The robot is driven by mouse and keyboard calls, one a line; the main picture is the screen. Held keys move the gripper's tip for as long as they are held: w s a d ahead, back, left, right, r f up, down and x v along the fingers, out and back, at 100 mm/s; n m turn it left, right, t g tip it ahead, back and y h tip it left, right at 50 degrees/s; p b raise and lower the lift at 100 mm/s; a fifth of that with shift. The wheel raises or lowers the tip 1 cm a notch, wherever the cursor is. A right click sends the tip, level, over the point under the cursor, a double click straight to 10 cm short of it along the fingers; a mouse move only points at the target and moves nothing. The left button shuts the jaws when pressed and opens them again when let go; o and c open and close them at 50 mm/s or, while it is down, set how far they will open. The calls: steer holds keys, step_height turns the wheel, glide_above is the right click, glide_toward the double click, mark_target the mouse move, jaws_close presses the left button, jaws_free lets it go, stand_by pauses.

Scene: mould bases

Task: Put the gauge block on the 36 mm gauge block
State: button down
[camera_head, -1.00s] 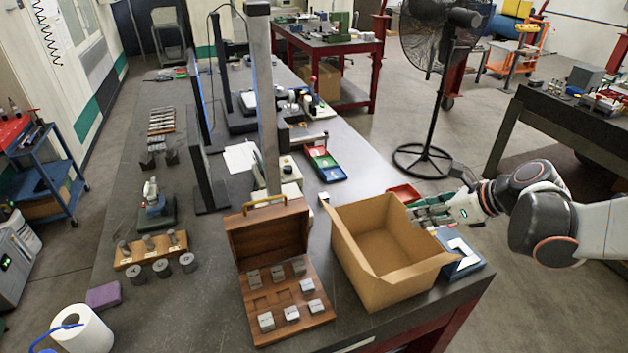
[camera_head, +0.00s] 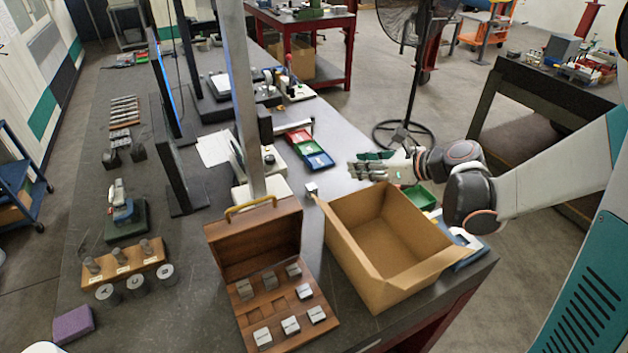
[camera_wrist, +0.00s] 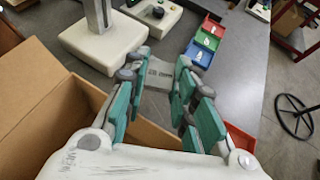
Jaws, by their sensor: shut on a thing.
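My gripper (camera_head: 358,168) is above the table behind the cardboard box, its fingers pointing left. In the wrist view its green-padded fingers (camera_wrist: 160,82) are closed on a grey metal gauge block (camera_wrist: 160,75) with small, unreadable marking. In the head view the held block is not clear. A small light gauge block (camera_head: 311,188) stands alone on the table, left of my gripper and near the box's back-left corner; its marking is unreadable. More gauge blocks (camera_head: 290,325) sit in the open wooden case (camera_head: 253,338), which has empty recesses in its middle row.
The open cardboard box (camera_head: 350,265) stands high close to the lone block. A measuring stand with a white base (camera_head: 245,192) and tall column (camera_head: 240,90) is to its left. Red, blue and green bins (camera_head: 318,160) lie behind. A green bin (camera_head: 420,196) is right of the box.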

steer(key=w+a+f+b, duration=0.1)
steer(key=w+a, duration=0.8)
steer(key=g+h+b, duration=0.2)
steer(key=b, duration=0.1)
glide_above(314, 188)
step_height(314, 188, down, 9)
steer(key=shift+f, duration=1.6)
steer(key=c, duration=1.3)
jaws_free()
steer(key=shift+f+b, duration=0.1)
steer(key=shift+b, duration=0.2)
